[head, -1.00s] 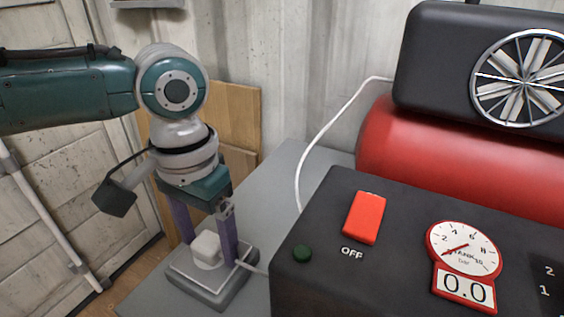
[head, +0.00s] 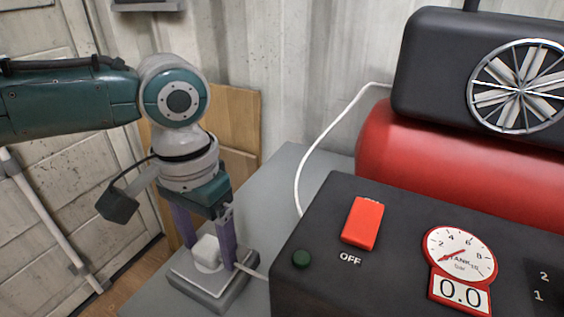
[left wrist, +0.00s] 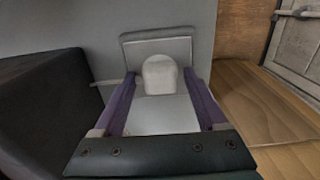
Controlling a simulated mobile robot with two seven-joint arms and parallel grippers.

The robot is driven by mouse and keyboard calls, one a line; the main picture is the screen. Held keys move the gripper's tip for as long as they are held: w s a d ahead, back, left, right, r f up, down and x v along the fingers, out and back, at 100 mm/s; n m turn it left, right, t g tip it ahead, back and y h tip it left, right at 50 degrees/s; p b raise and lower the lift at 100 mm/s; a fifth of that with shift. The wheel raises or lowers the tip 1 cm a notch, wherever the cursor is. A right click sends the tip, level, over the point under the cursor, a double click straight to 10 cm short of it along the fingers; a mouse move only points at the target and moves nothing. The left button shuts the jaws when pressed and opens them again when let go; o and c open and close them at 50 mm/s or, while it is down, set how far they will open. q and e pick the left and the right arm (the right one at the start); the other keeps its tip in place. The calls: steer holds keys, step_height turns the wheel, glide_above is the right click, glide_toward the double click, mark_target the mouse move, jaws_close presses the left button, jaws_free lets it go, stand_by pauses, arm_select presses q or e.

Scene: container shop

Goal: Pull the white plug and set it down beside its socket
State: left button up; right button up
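The white plug (head: 206,252) sits upright on the grey socket box (head: 213,299) on the bench, left of the black machine. The plug also shows in the left wrist view (left wrist: 159,75), on the box's pale top (left wrist: 165,118). My left gripper (head: 208,256) points down over the box, with its two purple fingers on either side of the plug. In the left wrist view the left gripper (left wrist: 159,76) is open, with a narrow gap between each finger and the plug. My right gripper is not in view.
A white cord (head: 303,172) runs behind the black machine (head: 330,225), which carries a red switch (head: 362,223) marked OFF and a gauge (head: 460,255) reading 0.0. A red tank (head: 430,150) stands behind. The grey bench (head: 265,195) is bare behind the socket box.

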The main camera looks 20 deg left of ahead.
mark_target(209, 245)
arm_select(q)
jaws_close()
stand_by(0.4)
steer(key=shift+r, duration=0.1)
steer(key=shift+r+p, duration=2.95)
steer(key=shift+p, duration=0.9)
